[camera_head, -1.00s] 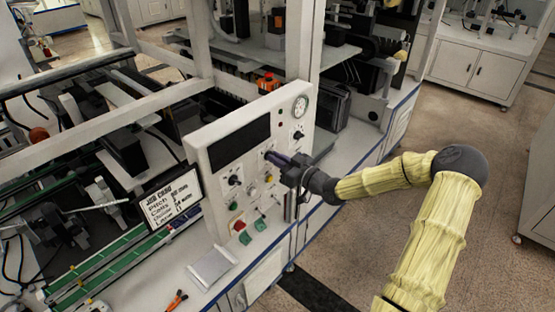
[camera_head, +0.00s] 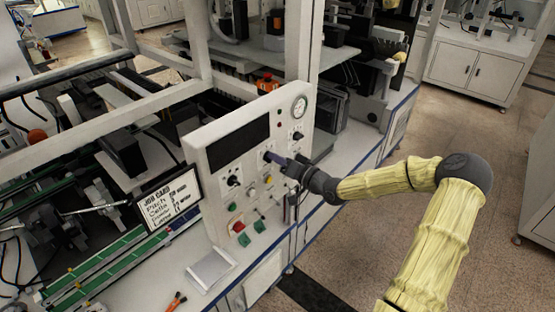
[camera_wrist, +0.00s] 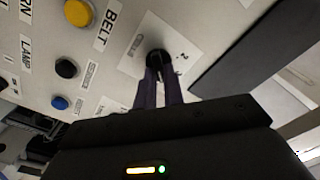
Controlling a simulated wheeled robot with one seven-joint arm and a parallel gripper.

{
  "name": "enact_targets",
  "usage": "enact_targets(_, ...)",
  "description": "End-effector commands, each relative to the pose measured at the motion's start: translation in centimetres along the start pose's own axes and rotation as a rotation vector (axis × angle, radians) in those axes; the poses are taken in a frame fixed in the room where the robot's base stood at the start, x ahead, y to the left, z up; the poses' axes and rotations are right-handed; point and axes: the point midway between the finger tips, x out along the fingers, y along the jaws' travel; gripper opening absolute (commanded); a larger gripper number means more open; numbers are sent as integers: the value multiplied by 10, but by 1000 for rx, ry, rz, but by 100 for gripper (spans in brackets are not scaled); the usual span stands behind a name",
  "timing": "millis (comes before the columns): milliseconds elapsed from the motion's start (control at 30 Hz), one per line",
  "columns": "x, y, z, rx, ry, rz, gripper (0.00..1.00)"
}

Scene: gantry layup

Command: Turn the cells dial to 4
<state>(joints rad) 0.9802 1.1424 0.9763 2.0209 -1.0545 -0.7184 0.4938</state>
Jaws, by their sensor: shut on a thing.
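The control panel (camera_head: 208,139) stands upright on the bench, with several dials and buttons on its white face. My gripper (camera_head: 272,158) reaches it from the right, at a dial in the middle of the face. In the wrist view, my gripper (camera_wrist: 163,88) is shut on a black dial knob (camera_wrist: 158,60), with a finger on each side. The white plate (camera_wrist: 180,42) around the knob carries small marks and a label too blurred to read. The knob's pointer and setting are hidden. A job card (camera_head: 168,203) stands left of the panel; its smaller lines are not legible.
A yellow button (camera_wrist: 78,12) by the BELT label, a black knob (camera_wrist: 66,68) and a blue button (camera_wrist: 60,102) lie left of my fingers. A dark screen (camera_head: 238,142) and a round gauge (camera_head: 299,106) sit higher on the panel.

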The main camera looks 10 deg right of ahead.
Motion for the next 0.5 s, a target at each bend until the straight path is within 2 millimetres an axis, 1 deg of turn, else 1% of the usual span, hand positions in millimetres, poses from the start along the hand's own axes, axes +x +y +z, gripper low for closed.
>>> enact_targets(200,0,1,-2,57,4,2,0)
enact_targets(500,0,1,-2,67,4,1,0)
